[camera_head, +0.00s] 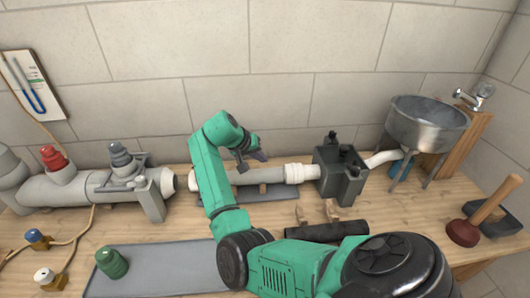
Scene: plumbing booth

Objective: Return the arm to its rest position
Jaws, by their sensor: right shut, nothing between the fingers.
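My right arm, green with black joints, comes in from the lower right and bends up over the bench. My right gripper (258,160) is shut and empty, in front of the tiled wall and just above the white pipe (270,175). The arm hides part of the pipe and part of the grey mat. I cannot tell whether the gripper touches the pipe. My left gripper is not in view.
A grey pipe (100,187) with red and grey knobs lies at left. A dark block (341,172), a metal basin (427,122) and a plunger (463,232) stand at right. A green knob (112,262) sits on a grey mat (160,258). A black cylinder (325,231) lies near the arm.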

